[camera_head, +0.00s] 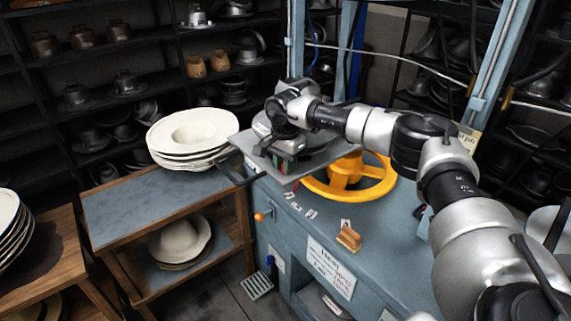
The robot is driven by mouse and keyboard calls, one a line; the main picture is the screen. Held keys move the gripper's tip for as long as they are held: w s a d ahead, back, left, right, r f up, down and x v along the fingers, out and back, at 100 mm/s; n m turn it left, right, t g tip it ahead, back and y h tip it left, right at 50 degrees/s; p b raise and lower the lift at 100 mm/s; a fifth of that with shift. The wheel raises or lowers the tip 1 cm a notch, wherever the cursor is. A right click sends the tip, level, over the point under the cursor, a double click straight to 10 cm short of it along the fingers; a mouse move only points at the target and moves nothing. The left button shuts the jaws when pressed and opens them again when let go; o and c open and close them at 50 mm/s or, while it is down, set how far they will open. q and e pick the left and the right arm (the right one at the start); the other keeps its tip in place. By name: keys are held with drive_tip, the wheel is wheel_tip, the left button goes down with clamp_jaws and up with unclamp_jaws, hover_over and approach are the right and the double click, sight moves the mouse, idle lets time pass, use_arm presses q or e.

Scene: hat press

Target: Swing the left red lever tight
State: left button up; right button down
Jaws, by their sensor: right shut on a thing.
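My right arm reaches in from the right, and its gripper (281,158) is over the left part of the press's grey metal plate (318,160). The gripper is shut on a small red part, which looks like the left red lever (283,166). Most of that part is hidden by the fingers and wrist, so its angle cannot be told. A bit of green shows beside it. My left gripper is not in view.
A yellow handwheel (349,178) sits under the plate on the blue press table (385,235). A dark handle bar (236,176) sticks out left. White hats (193,135) are stacked on a wooden cart (135,200) at left. Shelves of hat forms line the back.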

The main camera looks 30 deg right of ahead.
drive_tip(key=m, duration=0.2)
drive_tip(key=a+m+b, duration=0.1)
drive_tip(key=a+m, duration=0.1)
drive_tip(key=m, duration=0.1)
drive_tip(key=shift+w+m+b, duration=0.25)
drive_tip(key=shift+m+b, duration=0.05)
drive_tip(key=m, duration=0.1)
drive_tip(key=a+m+b, duration=0.1)
drive_tip(key=m, duration=0.1)
drive_tip(key=shift+w, duration=0.35)
drive_tip(key=shift+w+a+r+m, duration=0.1)
drive_tip(key=shift+w+a+m, duration=0.1)
drive_tip(key=shift+m, duration=0.6)
drive_tip(key=shift+w+a+r+m, duration=0.1)
drive_tip(key=shift+w+m, duration=0.1)
drive_tip(key=shift+m, duration=0.6)
drive_tip(key=c, duration=1)
unclamp_jaws()
drive_tip(key=shift+f, duration=0.1)
wheel_tip(320, 180, up, 11)
drive_tip(key=b, duration=0.4)
hover_over(273, 175)
drive_tip(key=shift+w+a+f, duration=0.1)
drive_tip(key=shift+w+a, duration=0.25)
drive_tip(key=shift+w, duration=0.1)
